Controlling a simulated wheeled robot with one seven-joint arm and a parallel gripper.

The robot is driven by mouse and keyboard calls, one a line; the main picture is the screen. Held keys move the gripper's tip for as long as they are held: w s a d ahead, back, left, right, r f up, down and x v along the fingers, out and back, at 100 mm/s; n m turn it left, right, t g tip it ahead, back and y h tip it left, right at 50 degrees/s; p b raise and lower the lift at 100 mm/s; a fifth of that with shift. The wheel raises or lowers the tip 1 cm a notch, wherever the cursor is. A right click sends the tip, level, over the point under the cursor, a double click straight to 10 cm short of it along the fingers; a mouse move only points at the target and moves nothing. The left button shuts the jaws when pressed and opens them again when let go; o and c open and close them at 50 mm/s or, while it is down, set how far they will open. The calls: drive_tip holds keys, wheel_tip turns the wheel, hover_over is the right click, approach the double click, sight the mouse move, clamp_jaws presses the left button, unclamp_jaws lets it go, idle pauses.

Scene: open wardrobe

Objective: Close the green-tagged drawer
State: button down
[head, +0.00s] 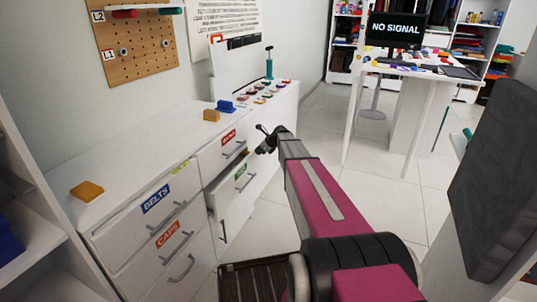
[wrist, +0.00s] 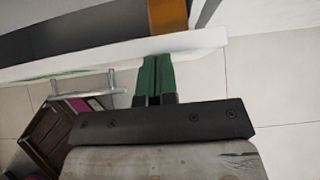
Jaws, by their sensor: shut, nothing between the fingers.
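The green-tagged drawer (head: 232,194) stands pulled out of the white dresser, below a red-tagged drawer. Its green tag (head: 241,170) and bar handle (head: 245,183) face outward. In the wrist view its white front (wrist: 100,62) runs across the picture, with the handle (wrist: 90,88) to the left and the dark drawer inside behind it. My gripper (head: 266,144) is at the drawer's far right end in the head view. In the wrist view its green fingers (wrist: 156,66) are together and empty, with tips at the drawer front. I cannot tell whether they touch it.
An orange item (wrist: 168,14) shows inside the drawer. The red-tagged drawer (head: 222,150) is above; drawers labelled BELTS (head: 140,215) and CAPS (head: 155,255) are left. A brown slatted crate (head: 250,282) stands on the floor below. A white table (head: 430,70) stands back right, with open floor between.

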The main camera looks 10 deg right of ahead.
drive_tip(key=shift+w+a, duration=0.3)
drive_tip(key=shift+a, duration=0.15)
